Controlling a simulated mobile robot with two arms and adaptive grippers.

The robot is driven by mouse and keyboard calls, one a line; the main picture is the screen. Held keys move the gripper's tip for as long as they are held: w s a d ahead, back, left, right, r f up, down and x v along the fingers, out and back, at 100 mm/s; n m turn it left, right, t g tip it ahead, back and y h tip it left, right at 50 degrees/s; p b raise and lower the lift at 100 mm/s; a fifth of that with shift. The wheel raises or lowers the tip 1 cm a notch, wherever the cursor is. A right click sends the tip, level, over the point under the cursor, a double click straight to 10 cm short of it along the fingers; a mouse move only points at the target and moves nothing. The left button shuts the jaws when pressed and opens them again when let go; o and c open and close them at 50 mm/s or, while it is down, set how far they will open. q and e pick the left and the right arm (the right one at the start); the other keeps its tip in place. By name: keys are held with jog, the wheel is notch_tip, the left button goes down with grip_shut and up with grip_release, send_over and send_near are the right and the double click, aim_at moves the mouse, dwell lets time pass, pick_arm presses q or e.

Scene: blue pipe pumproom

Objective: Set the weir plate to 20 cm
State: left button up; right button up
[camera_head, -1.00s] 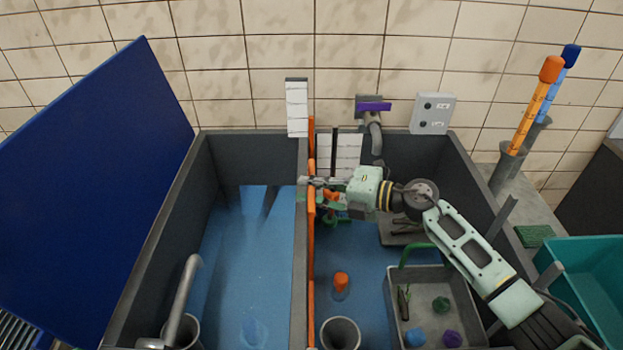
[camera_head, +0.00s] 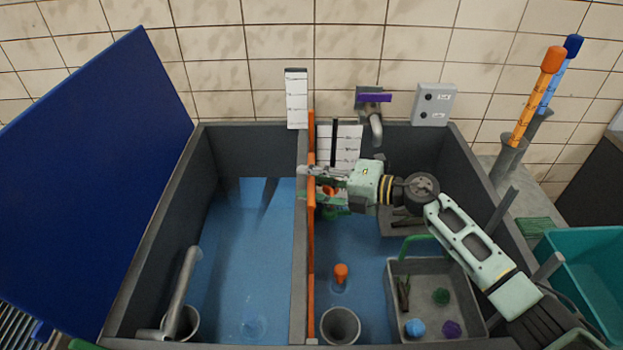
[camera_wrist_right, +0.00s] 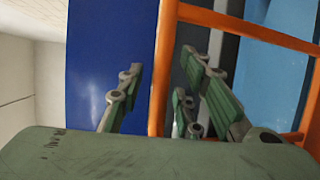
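The weir plate appears to be the orange-edged plate (camera_head: 311,245) standing along the dark wall between the two blue-floored tanks. Its orange frame (camera_wrist_right: 163,65) also shows in the right wrist view. My right gripper (camera_head: 316,184) reaches in from the right to the orange frame. In the right wrist view my right gripper (camera_wrist_right: 163,90) is open, with an orange bar between its fingers and gaps on both sides. A white marked gauge board (camera_head: 296,98) stands at the back end of the wall. Its numbers are too small to read. My left gripper is not in view.
A second white board (camera_head: 350,143) is on the back wall, partly behind my right arm. A grey tray (camera_head: 426,322) with small coloured objects sits in the right tank. A large blue panel (camera_head: 95,175) leans at the left. An orange-topped object (camera_head: 341,273) stands in the right tank.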

jog(key=v, duration=1.2)
jog(key=shift+a, duration=0.1)
